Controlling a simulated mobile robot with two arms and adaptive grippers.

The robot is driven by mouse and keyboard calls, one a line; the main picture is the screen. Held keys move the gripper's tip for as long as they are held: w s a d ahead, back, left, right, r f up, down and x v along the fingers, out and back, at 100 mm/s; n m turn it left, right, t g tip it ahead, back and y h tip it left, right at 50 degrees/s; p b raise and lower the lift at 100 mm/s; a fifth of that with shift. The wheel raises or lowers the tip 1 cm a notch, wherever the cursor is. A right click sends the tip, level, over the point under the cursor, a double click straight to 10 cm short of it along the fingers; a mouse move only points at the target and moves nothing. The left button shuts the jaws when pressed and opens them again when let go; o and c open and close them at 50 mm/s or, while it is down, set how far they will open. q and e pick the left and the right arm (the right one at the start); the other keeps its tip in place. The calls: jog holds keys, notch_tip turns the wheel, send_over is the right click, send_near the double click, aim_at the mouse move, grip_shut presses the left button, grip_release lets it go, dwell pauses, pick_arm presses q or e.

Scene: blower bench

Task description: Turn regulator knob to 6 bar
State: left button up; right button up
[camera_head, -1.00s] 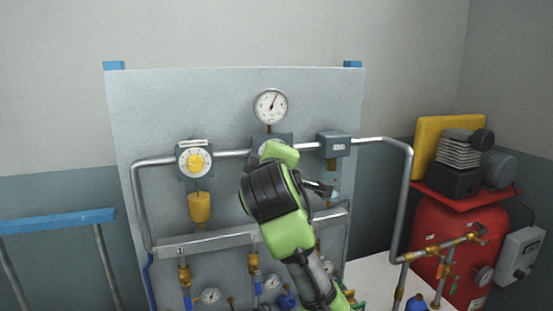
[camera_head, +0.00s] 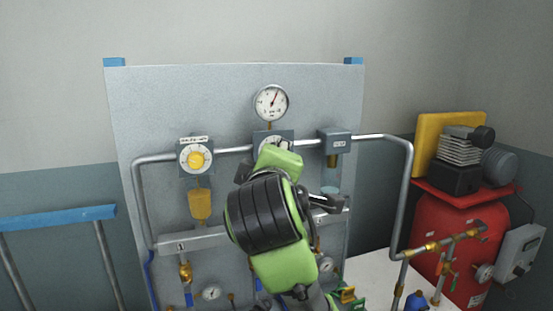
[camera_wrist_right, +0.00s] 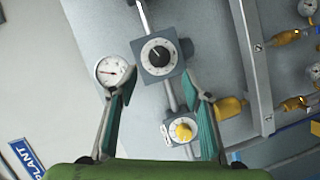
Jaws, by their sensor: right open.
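A black knob on a round white dial, set in a grey block, shows in the right wrist view (camera_wrist_right: 157,53). In the head view its dial (camera_head: 271,142) is partly covered by my right arm. A round gauge (camera_head: 271,103) with a red needle sits just above it. A yellow knob (camera_head: 196,160) on a second dialled block is to the left; it also shows in the right wrist view (camera_wrist_right: 183,131). My right gripper (camera_wrist_right: 154,87) is open and empty, its fingers apart in front of the panel and the black knob beyond them. The dial readings are too small to read.
A grey panel (camera_head: 150,100) carries steel pipes (camera_head: 375,137) and a grey box (camera_head: 335,142) right of the black knob. Small gauges and valves line its lower part. A red tank (camera_head: 440,230) with a compressor stands at right; a blue-topped rail (camera_head: 58,218) is at left.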

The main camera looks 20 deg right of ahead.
jog(key=shift+v, duration=1.5)
jog(key=shift+f, duration=0.1)
